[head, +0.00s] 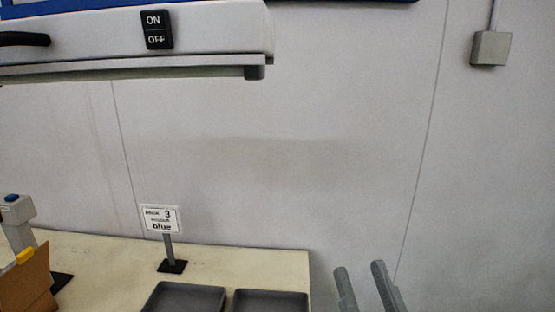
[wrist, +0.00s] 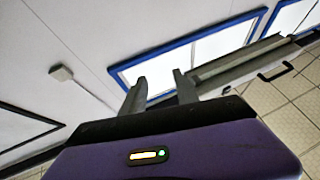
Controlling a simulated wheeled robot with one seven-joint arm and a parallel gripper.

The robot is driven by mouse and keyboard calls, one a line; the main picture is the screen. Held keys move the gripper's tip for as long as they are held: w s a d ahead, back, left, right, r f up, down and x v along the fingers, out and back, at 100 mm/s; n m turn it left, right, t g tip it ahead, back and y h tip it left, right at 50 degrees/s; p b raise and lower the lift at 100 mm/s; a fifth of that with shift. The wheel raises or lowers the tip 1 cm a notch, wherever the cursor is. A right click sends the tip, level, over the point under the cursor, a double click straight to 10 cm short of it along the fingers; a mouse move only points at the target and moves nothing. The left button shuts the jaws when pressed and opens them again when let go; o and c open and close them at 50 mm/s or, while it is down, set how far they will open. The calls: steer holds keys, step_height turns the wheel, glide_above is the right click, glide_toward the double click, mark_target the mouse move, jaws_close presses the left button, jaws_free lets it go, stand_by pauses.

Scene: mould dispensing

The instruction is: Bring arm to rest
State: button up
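My gripper (head: 362,277) shows at the bottom right of the head view, to the right of the table's end and in front of the bare wall. Its two grey fingers point upward with a gap between them. In the wrist view my gripper (wrist: 157,90) also has its fingers apart, with nothing between them. The rest of my arm is below the head view's edge.
A pale table (head: 270,262) holds two dark trays (head: 185,298), a sign (head: 161,219) reading "blue", a cardboard box (head: 27,285) and a grey device with a blue button (head: 17,210). A machine with an ON/OFF switch (head: 157,30) overhangs at upper left.

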steer(key=s+d+f+m+g+h, duration=0.1)
steer(key=s+d+f+g, duration=0.3)
steer(key=s+f, duration=0.8)
steer(key=s+d+f+m+g+h, duration=0.1)
steer(key=s+d+f+g+h, duration=0.2)
steer(key=s+f, duration=1)
steer(key=s+d+g, duration=0.1)
steer(key=s+d, duration=0.1)
steer(key=shift+s+d+m+g+h, duration=0.15)
steer(key=shift+s+m+g+h, duration=0.15)
steer(key=shift+s, duration=0.1)
